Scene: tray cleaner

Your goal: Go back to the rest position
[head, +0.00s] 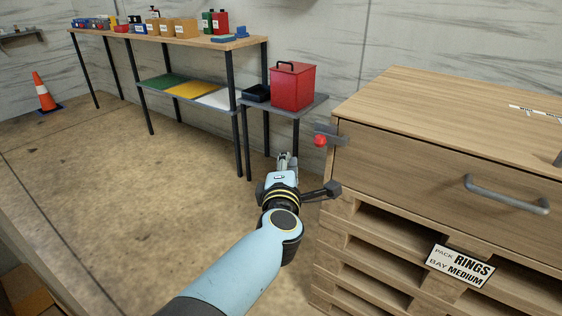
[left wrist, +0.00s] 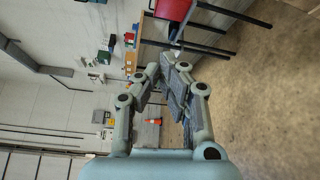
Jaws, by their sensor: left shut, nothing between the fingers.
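My left arm reaches up the middle of the head view. My left gripper (head: 285,160) is at its end, left of the wooden drawer cabinet and in front of the small side table. In the left wrist view my left gripper (left wrist: 172,70) shows its two fingers close together, shut and empty. It points toward the tables and touches nothing that I can see. My right gripper is in neither view.
A wooden cabinet (head: 425,110) with a grey drawer handle (head: 505,195) stands at the right on pallets. A red canister (head: 292,88) sits on the small grey table (head: 305,106). A long shelf table (head: 190,38) holds boxes. An orange cone (head: 42,92) stands far left. Open floor (head: 110,200) lies left.

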